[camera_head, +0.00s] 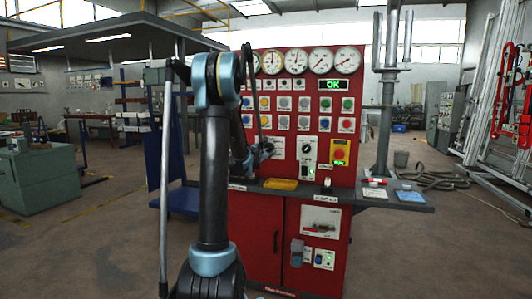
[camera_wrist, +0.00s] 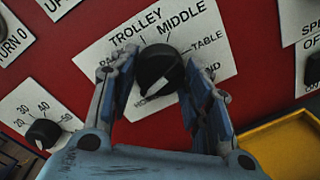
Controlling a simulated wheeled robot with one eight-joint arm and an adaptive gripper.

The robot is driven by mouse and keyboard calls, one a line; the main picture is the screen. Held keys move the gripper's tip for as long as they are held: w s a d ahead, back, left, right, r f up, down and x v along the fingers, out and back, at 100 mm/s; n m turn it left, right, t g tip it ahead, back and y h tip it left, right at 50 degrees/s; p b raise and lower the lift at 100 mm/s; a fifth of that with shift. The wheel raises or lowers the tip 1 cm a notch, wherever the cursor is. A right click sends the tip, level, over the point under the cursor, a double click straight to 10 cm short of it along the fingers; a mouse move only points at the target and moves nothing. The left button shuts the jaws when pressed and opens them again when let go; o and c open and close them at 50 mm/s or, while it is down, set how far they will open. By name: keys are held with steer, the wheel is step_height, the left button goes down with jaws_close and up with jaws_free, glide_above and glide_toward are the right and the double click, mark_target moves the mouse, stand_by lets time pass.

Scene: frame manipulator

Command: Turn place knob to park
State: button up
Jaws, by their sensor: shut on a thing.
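The place knob (camera_wrist: 160,65) is black and round, with a pale mark on its lower edge. It sits on a white tilted label plate (camera_wrist: 185,38) reading "TROLLEY", "MIDDLE", "TABLE" and a partly covered "PA…" at upper left. Words below the knob are partly hidden by my fingers. My gripper (camera_wrist: 158,72) has one finger on each side of the knob and is shut on it. In the head view, my gripper (camera_head: 262,152) is at the red panel (camera_head: 283,178); the knob is too small to make out there.
A smaller black knob (camera_wrist: 43,133) with a number scale is at lower left in the wrist view. A yellow tray (camera_wrist: 290,145) is at lower right and also shows on the ledge (camera_head: 281,184). Gauges (camera_head: 320,60) and buttons fill the panel above. A grey post (camera_head: 385,120) stands at right.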

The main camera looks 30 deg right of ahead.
steer(key=m, duration=1.1)
steer(key=shift+s, duration=0.1)
steer(key=shift+f+t+y, duration=0.1)
steer(key=shift+t+y, duration=0.2)
stand_by(0.3)
steer(key=o, duration=1.1)
steer(key=shift+c, duration=0.2)
steer(key=v, duration=1.2)
